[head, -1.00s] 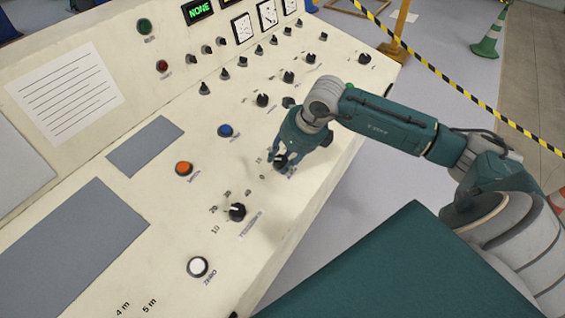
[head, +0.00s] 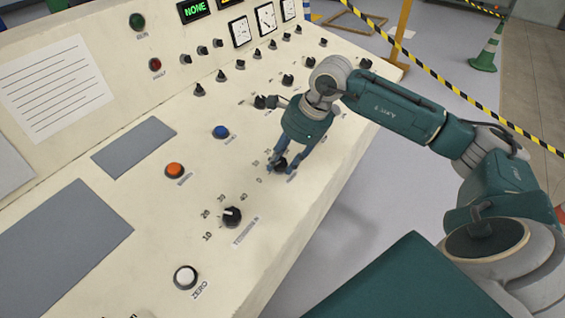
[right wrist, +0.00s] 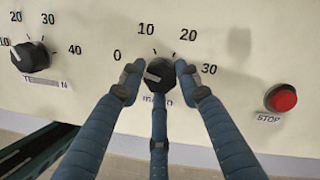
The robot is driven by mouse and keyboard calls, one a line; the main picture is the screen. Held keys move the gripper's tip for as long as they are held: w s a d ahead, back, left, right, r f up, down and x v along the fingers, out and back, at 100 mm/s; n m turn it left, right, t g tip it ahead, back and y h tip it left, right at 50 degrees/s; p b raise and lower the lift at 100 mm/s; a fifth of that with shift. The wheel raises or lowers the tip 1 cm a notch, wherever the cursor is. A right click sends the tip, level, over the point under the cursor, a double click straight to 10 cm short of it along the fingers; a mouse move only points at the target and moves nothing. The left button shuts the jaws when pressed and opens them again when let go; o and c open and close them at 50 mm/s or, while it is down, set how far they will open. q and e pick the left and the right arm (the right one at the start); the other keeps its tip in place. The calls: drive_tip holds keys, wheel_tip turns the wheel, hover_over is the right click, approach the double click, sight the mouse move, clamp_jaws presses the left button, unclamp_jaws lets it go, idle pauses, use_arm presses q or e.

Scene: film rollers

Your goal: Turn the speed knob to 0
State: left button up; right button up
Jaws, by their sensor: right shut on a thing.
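A black knob (right wrist: 159,73) with a scale of 0, 10, 20 and 30 is on the sloping cream panel; the label under it is mostly hidden by a finger. Its pale mark seems to point to the upper left, but I cannot read the value. My right gripper (right wrist: 158,78) has its blue fingers closed around this knob, one on each side and one below. In the head view the gripper (head: 280,166) reaches down to the panel and hides much of the knob. My left gripper is not in view.
Another black knob (head: 231,216), with a scale from 10 to 40, sits nearby. A white button (head: 185,277), an orange button (head: 174,171) and a blue button (head: 221,132) are around it. A red STOP button (right wrist: 282,98) is right of the gripper in the wrist view.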

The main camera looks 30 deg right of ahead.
drive_tip(key=shift+w+r, duration=0.3)
drive_tip(key=shift+r, duration=0.1)
drive_tip(key=o, duration=0.9)
drive_tip(key=shift+o, duration=1.1)
drive_tip(key=shift+s+a+f, duration=0.1)
drive_tip(key=shift+a+f, duration=0.05)
drive_tip(key=v, duration=1.2)
